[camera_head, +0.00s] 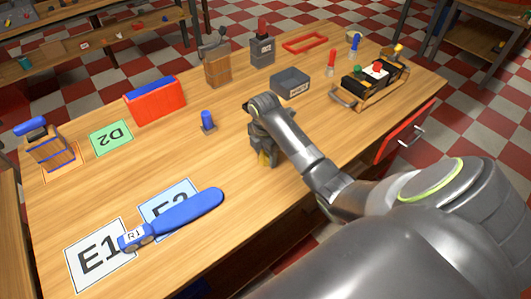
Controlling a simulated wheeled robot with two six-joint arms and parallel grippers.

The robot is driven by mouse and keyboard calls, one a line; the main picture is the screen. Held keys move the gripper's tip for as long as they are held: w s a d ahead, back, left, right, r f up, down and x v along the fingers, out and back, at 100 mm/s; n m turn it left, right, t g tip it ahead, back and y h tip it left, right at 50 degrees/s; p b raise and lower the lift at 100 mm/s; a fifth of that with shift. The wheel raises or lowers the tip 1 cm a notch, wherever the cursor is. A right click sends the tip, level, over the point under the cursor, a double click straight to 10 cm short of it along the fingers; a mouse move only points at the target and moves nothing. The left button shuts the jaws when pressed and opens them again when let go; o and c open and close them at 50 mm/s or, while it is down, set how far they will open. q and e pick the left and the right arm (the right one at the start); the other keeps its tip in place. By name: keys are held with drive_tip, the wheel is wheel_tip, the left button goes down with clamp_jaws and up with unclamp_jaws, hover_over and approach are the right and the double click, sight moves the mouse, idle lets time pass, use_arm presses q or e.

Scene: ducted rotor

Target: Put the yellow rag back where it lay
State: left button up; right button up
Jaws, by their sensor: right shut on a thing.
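My right gripper (267,157) points down at the middle of the wooden table, right of the short blue peg. It is shut on the yellow rag (263,159). Only a small yellow patch of the rag shows; the rest is hidden by my gripper and arm. I cannot tell whether the rag touches the table top. No marked spot for the rag shows near the gripper. My left gripper is out of view.
A blue-handled tool labelled R1 (185,214) lies over the E1 (85,278) and E2 cards. A red drawer (407,131) is open at right. Table front-middle is clear.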

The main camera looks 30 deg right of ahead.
drive_tip(key=o, duration=0.9)
drive_tip(key=shift+f, duration=0.1)
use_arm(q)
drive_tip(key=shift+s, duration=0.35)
use_arm(e)
drive_tip(key=shift+r, duration=0.6)
wheel_tip(320, 180, up, 3)
drive_tip(key=shift+w+r, duration=0.1)
wheel_tip(320, 180, up, 6)
drive_tip(key=p, duration=0.4)
drive_tip(key=shift+a, duration=0.1)
use_arm(q)
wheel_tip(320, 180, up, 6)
drive_tip(key=p, duration=0.2)
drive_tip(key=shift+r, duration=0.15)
use_arm(e)
drive_tip(key=shift+r, duration=1)
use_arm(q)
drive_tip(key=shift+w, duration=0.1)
use_arm(e)
drive_tip(key=shift+f, duration=0.1)
